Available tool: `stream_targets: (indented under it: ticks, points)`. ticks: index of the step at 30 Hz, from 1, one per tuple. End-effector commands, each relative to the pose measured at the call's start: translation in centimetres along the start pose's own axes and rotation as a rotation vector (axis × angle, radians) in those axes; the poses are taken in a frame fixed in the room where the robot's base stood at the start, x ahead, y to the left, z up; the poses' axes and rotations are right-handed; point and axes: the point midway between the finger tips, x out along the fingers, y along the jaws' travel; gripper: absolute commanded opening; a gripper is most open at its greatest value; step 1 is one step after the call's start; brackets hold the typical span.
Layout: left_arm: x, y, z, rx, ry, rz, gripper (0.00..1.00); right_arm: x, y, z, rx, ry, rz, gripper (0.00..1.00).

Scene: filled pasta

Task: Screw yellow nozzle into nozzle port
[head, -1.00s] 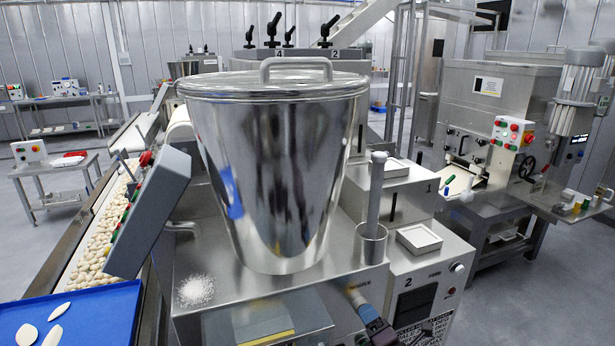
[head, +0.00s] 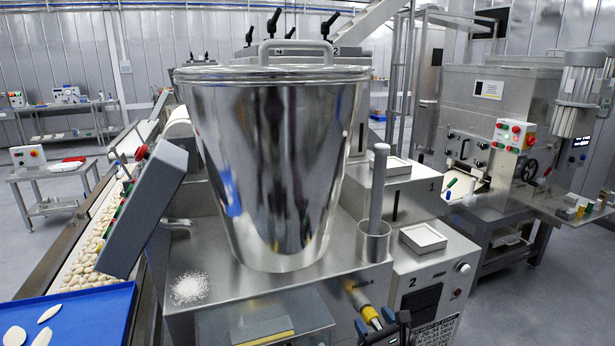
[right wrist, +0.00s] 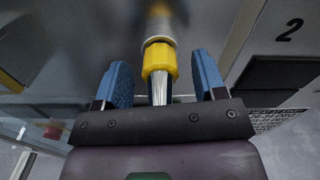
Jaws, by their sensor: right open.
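The yellow nozzle (head: 369,312) shows at the lower front of the steel machine, in line with the nozzle port (head: 357,294). In the right wrist view the yellow collar of the nozzle (right wrist: 160,60) meets the metal port (right wrist: 159,22), and its silver tip points back toward my gripper. I cannot tell how tightly it is seated. My right gripper (head: 383,328) is open, with one blue finger on each side of the nozzle. In the right wrist view there are gaps between both fingers (right wrist: 162,75) and the nozzle. My left gripper is not in view.
A large steel hopper (head: 275,170) stands above the port. A control box with a "2" label (head: 425,290) is close on the right. A blue tray (head: 90,312) with pale pieces lies at the lower left. Open floor (head: 540,300) lies to the right.

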Motion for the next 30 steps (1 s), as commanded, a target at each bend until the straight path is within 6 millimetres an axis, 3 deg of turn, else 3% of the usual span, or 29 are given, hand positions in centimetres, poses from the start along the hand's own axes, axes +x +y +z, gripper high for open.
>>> stream_targets:
  ticks: [9, 14, 21, 30]
  points:
    - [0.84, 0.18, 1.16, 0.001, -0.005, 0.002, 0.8, -0.02, 0.01, -0.15, -0.588, 0.0, 0.001, 0.64]
    - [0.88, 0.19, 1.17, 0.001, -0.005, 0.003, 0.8, -0.01, -0.01, -0.06, -0.699, -0.001, 0.001, 0.64]
    - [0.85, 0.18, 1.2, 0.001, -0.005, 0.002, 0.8, 0.0, -0.02, 0.01, -1.074, -0.002, 0.002, 0.64]
    - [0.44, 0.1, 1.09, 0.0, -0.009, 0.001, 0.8, 0.02, 0.0, 0.1, -1.372, -0.002, 0.001, 0.64]
